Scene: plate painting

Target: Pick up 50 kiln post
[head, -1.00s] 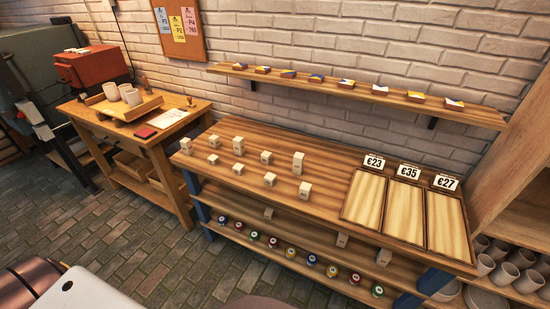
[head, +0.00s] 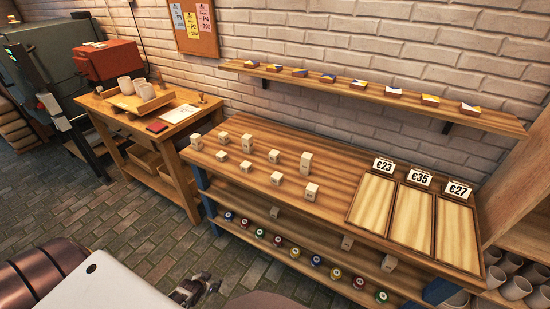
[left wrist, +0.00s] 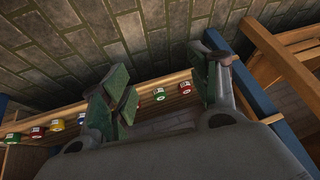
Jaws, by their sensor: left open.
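Several small cream kiln posts stand upright on the wooden table, among them a short one (head: 247,143), a taller one (head: 306,162) and one at the front (head: 311,191). Their markings are too small to read, so I cannot tell which is the 50. More pale blocks, such as this one (head: 347,242), sit on the shelf below. My left gripper (head: 195,288) is low in front of the table, apart from the posts. In the left wrist view its fingers (left wrist: 165,92) are spread and empty. My right gripper is not in view.
Lidded paint jars (head: 277,241) line the lower shelf; some show in the left wrist view (left wrist: 158,95). Three price-tagged trays (head: 412,215) lie at the table's right end. A wall shelf (head: 350,91) hangs above. A side table (head: 185,122) stands left.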

